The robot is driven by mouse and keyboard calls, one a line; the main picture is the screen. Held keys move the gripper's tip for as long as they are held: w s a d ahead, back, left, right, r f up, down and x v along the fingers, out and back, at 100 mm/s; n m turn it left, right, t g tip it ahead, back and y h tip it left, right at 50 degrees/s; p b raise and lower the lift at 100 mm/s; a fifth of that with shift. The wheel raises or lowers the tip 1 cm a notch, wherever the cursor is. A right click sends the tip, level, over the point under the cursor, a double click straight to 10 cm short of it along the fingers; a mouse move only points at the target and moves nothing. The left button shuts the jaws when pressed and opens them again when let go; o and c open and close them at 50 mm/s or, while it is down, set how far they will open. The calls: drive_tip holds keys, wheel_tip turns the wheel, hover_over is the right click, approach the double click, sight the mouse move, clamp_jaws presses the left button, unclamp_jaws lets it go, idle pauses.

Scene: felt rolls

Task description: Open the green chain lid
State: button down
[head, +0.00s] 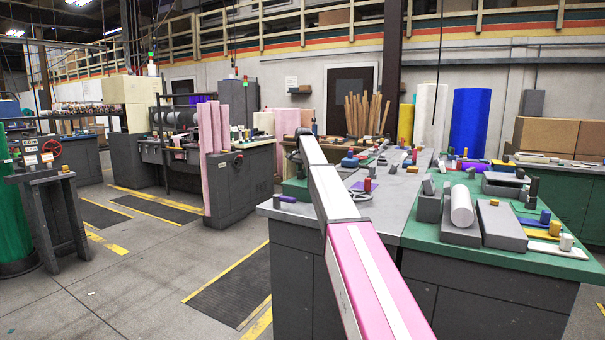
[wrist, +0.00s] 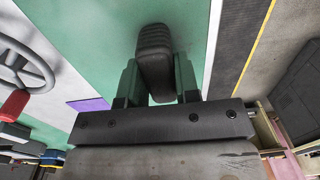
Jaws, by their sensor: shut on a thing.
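My gripper (wrist: 157,78) is shut on a dark grey ribbed handle (wrist: 154,42) in the wrist view, with one green finger on each side. The handle stands against a flat green surface (wrist: 85,45), which looks like the green chain lid. In the head view my arm reaches away to the far left end of the grey bench, where part of a green surface (head: 294,190) shows below its end. The fingers are too small and hidden there to make out. No chain shows. I cannot tell whether the lid is raised.
A grey handwheel (wrist: 25,66) with a red knob (wrist: 15,104) is left of the green surface in the wrist view, near a purple patch (wrist: 90,104). The grey bench top (head: 408,205) holds several small items. Open floor (head: 130,270) lies left of the bench.

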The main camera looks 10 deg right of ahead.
drive_tip(key=shift+s+d+r+t+y, duration=0.2)
drive_tip(key=shift+r+y, duration=0.1)
drive_tip(key=shift+r, duration=0.1)
drive_tip(key=shift+s+d+r+t+y, duration=0.15)
drive_tip(key=shift+d+r+t+y, duration=0.05)
drive_tip(key=shift+r+y, duration=0.15)
drive_tip(key=s+d+r+t+y, duration=0.1)
drive_tip(key=r+y, duration=0.1)
drive_tip(key=s+d+r+t+y, duration=0.1)
drive_tip(key=d+t+y, duration=0.1)
drive_tip(key=shift+s+r, duration=0.15)
drive_tip(key=shift+r, duration=0.25)
drive_tip(key=s+d+t+y, duration=0.4)
drive_tip(key=s+d+y, duration=0.2)
drive_tip(key=d, duration=0.2)
drive_tip(key=shift+d+r+t+y, duration=0.3)
drive_tip(key=shift+r+t+y, duration=0.05)
drive_tip(key=shift+r+t, duration=0.1)
drive_tip(key=shift+s+f, duration=0.1)
drive_tip(key=shift+s, duration=0.05)
drive_tip(key=c, duration=0.8)
unclamp_jaws()
drive_tip(key=shift+c, duration=0.2)
